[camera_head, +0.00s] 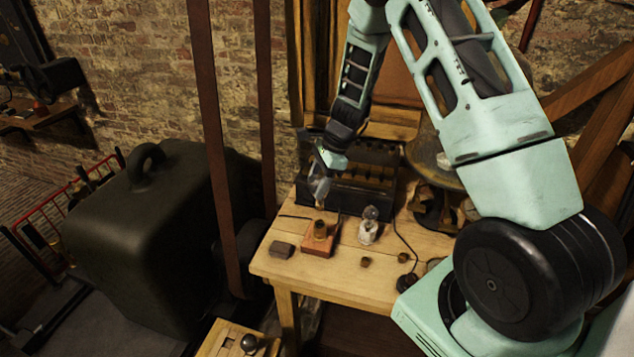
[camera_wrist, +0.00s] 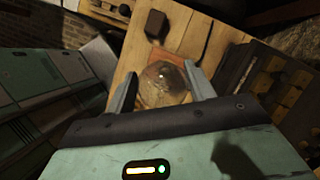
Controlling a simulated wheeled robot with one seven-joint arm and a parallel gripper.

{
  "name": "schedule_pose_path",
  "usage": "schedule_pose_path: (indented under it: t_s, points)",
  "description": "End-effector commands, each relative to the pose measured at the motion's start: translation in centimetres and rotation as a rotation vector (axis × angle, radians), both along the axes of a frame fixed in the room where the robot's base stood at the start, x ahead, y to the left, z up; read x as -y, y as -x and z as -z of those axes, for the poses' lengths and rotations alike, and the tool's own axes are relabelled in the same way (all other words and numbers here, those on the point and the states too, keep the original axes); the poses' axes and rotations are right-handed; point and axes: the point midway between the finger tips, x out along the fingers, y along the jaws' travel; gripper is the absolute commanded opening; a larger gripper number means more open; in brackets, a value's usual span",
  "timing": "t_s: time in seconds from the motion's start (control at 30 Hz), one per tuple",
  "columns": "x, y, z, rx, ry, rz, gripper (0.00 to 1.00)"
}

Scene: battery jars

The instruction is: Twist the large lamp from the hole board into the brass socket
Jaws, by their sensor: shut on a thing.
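My gripper (camera_head: 321,176) is shut on a large clear glass lamp (camera_head: 318,190), over the table. In the wrist view the round glass of the lamp (camera_wrist: 163,83) sits between the two fingers (camera_wrist: 161,88). The brass socket (camera_head: 320,227) stands on a reddish wooden block (camera_head: 317,241) directly below the lamp. In the wrist view the lamp hides the socket. A light wooden board (camera_head: 222,343) at the bottom edge, perhaps the hole board, bears a small round bulb (camera_head: 249,342).
A lamp in a white holder (camera_head: 369,226) stands right of the block. A dark block (camera_head: 282,250) lies to its left. A black battery rack (camera_head: 345,198) stands close behind. Small brass pieces (camera_head: 365,262) and a black cable lie at the right. The table's front left is bare.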

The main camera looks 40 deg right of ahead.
Motion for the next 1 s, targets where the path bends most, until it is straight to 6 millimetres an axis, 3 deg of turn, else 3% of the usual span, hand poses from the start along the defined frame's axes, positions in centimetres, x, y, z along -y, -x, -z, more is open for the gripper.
schedule_pose_path:
  t_s: [0.6,1.0]
  points:
    - [0.0,0.0,4.8,0.000,0.000,0.000,0.26]
    - [0.0,0.0,5.0,0.000,0.000,-0.001,0.26]
